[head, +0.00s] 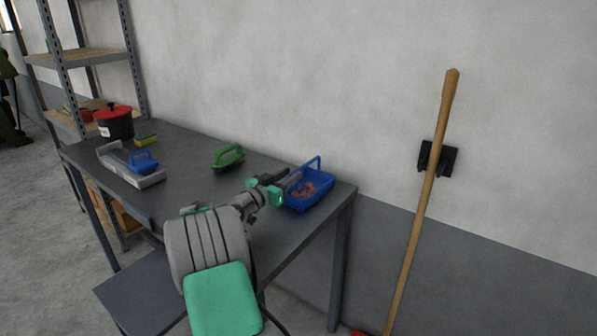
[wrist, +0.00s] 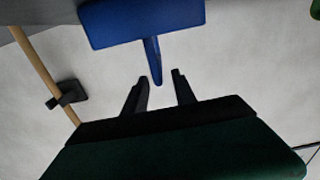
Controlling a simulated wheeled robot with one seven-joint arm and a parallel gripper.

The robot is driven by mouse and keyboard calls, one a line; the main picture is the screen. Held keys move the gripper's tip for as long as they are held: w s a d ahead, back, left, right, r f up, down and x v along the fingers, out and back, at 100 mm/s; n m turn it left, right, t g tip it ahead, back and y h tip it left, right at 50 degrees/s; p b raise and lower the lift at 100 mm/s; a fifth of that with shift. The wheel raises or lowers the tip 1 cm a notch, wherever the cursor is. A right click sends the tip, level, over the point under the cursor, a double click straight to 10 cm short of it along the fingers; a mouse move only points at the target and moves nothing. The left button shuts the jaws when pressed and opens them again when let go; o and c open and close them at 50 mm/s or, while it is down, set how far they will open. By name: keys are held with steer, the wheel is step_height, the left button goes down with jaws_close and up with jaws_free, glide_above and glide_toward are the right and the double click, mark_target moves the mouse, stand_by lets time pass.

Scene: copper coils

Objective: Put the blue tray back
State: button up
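The blue tray (head: 322,186) stands at the right end of the dark table (head: 270,228), with orange-brown copper coils (head: 303,191) inside and a raised handle. My gripper (head: 291,181) is at the tray's left side in the head view; its fingers are hard to make out there. In the wrist view, the blue tray (wrist: 140,24) is at the top and its handle points down. My gripper (wrist: 160,78) is open there, with the handle's tip between the fingertips and gaps showing on both sides. The coils are hidden in that view.
A grey holder (head: 115,165) with a smaller blue handled thing (head: 143,160), a green handled thing (head: 228,156), a yellow sponge (head: 146,140) and a red-lidded pot (head: 114,124) are on the table. A wooden pole (head: 425,190) leans by a black wall bracket (head: 437,160).

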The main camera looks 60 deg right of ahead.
steer(key=a, duration=0.6)
steer(key=shift+w, duration=0.45)
steer(key=w+a+n+t+y+p, duration=0.2)
steer(key=w+a+n+y, duration=0.1)
steer(key=a, duration=0.5)
steer(key=w+a+r+n+t+y+p, duration=0.1)
steer(key=w+a+n+t+y+p, duration=0.1)
steer(key=a, duration=0.7)
steer(key=w+a+n+t+y+p, duration=0.3)
steer(key=w+a+y, duration=0.1)
steer(key=a, duration=0.5)
steer(key=shift+w+r+n+y+p, duration=0.2)
steer(key=shift+w+n+y+p, duration=0.15)
steer(key=shift+w, duration=0.55)
steer(key=s+a+n+y+p, duration=0.2)
steer(key=s+a+n+y, duration=0.2)
steer(key=a, duration=0.9)
steer(key=s+a+n+y+p, duration=0.3)
steer(key=s+a+n, duration=0.3)
steer(key=a, duration=0.7)
steer(key=shift+s+a+r+g+y, duration=0.3)
steer(key=shift+s+a+r+y, duration=0.05)
steer(key=shift+s+a+y, duration=0.1)
